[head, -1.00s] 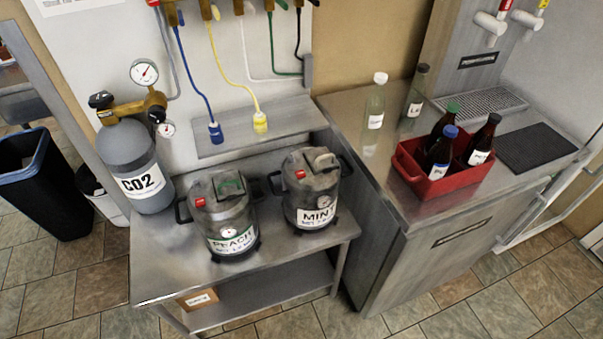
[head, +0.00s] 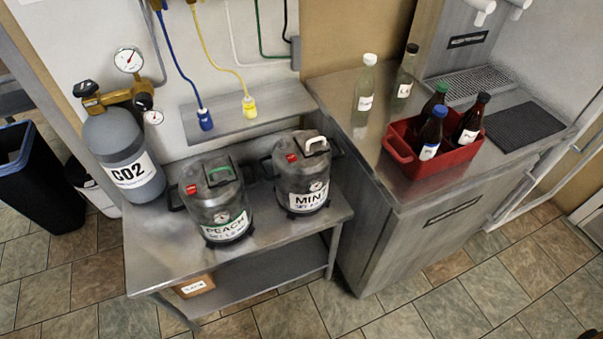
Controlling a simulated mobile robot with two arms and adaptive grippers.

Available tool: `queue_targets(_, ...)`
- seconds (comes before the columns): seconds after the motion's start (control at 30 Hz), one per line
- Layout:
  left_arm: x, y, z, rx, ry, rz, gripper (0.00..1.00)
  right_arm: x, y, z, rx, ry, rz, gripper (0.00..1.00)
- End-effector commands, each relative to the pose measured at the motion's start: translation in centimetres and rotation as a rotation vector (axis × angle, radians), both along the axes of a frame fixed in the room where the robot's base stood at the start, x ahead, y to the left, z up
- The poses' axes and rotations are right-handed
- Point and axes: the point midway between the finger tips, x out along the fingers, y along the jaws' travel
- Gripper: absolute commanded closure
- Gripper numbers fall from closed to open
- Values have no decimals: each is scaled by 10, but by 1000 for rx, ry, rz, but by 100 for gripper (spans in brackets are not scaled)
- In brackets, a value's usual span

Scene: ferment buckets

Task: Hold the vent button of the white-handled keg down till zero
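The white-handled keg (head: 303,177) is a dark grey canister labelled MINT. It stands upright on the right part of the low steel table. Its white handle (head: 316,144) is on the lid. A red button (head: 292,158) sits at the left of the lid. A small round gauge (head: 316,186) is on its front, too small to read. A second keg (head: 216,200), labelled PEACH, stands to its left with a green handle (head: 221,174) and its own red button (head: 191,190). Neither of my grippers is in view.
A grey CO2 cylinder (head: 119,150) stands at the table's left. Blue (head: 205,119) and yellow (head: 249,106) hose connectors hang near a wall shelf. A red crate (head: 400,156) of bottles is on the right counter. The floor in front is clear.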

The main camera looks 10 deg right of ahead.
Motion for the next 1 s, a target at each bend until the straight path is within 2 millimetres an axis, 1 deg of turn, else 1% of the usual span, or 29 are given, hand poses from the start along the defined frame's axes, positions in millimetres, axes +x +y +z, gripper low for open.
queue_targets(0.17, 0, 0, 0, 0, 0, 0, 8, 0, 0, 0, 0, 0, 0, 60)
queue_targets(0.27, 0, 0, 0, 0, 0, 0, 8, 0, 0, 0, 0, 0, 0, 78)
queue_targets(0.3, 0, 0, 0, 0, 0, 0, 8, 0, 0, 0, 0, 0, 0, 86)
queue_targets(0.37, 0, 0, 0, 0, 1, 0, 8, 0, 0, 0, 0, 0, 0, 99)
queue_targets(0.4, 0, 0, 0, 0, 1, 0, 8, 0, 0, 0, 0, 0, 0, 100)
queue_targets(1.0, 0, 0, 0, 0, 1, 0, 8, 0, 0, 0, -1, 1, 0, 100)
